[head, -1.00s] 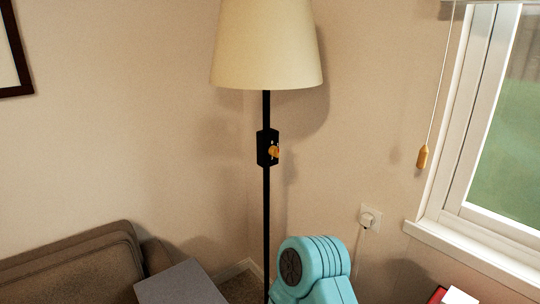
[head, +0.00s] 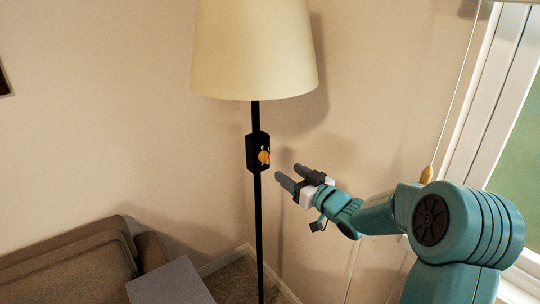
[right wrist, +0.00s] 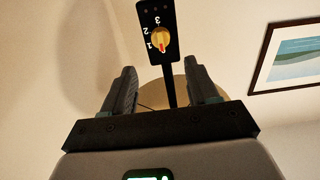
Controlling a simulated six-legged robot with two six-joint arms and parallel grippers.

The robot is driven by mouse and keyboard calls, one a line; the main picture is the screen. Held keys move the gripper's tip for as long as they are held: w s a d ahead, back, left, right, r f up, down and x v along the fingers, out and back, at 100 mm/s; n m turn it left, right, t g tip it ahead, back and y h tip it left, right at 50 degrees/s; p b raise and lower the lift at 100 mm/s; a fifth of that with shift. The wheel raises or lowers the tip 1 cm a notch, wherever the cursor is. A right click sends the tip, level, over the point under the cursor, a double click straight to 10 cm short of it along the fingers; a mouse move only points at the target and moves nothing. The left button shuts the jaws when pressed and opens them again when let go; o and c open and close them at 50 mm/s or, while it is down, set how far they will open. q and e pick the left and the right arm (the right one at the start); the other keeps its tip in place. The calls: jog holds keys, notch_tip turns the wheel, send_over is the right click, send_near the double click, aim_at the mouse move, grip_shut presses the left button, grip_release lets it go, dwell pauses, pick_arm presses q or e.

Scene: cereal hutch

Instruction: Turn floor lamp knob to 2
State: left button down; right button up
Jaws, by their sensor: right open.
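The floor lamp's yellow-orange knob (head: 264,157) sits on a black control box (head: 253,151) on the lamp's black pole (head: 257,220), under the cream shade (head: 254,50). My left gripper does not show.
A brown sofa (head: 70,262) and a grey box-like surface (head: 170,284) are at the lower left. A window (head: 490,130) with a hanging cord and wooden pull (head: 427,174) is at the right. The wall around the lamp pole is clear.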

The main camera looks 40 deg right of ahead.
aim_at(268, 159)
jog(key=w+p, duration=0.1)
jog(key=w, duration=0.5)
jog(key=w+p, duration=0.1)
jog(key=w, duration=0.2)
jog(key=shift+w+d+p, duration=0.25)
jog(key=shift+d+p, duration=0.05)
jog(key=shift+p, duration=0.05)
jog(key=shift+w+d, duration=0.1)
jog(key=shift+w, duration=0.1)
jog(key=c, duration=1)
